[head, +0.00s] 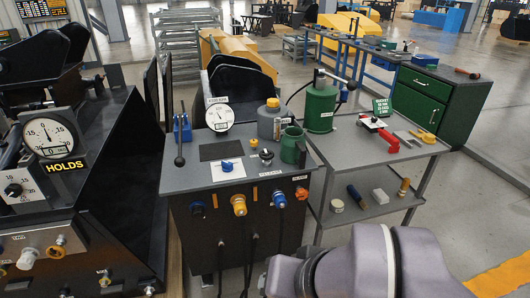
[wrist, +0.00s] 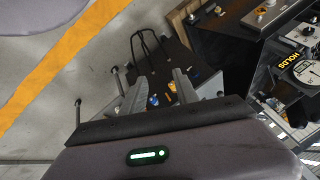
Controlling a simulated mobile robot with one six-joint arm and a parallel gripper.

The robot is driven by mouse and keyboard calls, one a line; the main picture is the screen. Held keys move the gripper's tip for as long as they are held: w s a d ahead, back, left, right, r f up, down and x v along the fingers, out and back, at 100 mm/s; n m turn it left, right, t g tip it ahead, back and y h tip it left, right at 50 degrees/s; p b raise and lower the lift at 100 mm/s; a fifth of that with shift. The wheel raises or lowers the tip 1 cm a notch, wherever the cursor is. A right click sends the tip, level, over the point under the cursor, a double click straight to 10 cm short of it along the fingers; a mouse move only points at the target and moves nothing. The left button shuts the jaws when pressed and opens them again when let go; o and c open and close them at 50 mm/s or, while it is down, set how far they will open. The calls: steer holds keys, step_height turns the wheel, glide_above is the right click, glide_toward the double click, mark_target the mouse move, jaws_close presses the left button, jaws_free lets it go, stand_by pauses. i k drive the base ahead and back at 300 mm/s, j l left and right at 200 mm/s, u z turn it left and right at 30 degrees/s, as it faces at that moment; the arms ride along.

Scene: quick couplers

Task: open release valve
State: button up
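A grey test bench (head: 185,178) stands in the middle of the head view. On its top are a small black knob (head: 266,155) near the front right and a blue knob (head: 227,165) on a white plate. A label too small to read surely lies by the front edge near the black knob. I cannot tell for certain which is the release valve. My gripper (wrist: 160,88) shows in the wrist view, its two fingers apart with nothing held. Small blue and orange fittings show beyond the fingertips, not touching them.
A grey cart (head: 365,150) adjoins on the right; a black machine (head: 110,170) stands left.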

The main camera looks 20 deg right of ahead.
mark_target(264, 155)
steer(key=i+j, duration=0.15)
steer(key=i, duration=0.25)
steer(key=i+j, duration=0.1)
steer(key=i, duration=0.25)
steer(key=i+j, duration=0.15)
steer(key=i, duration=0.25)
steer(key=l+z, duration=0.05)
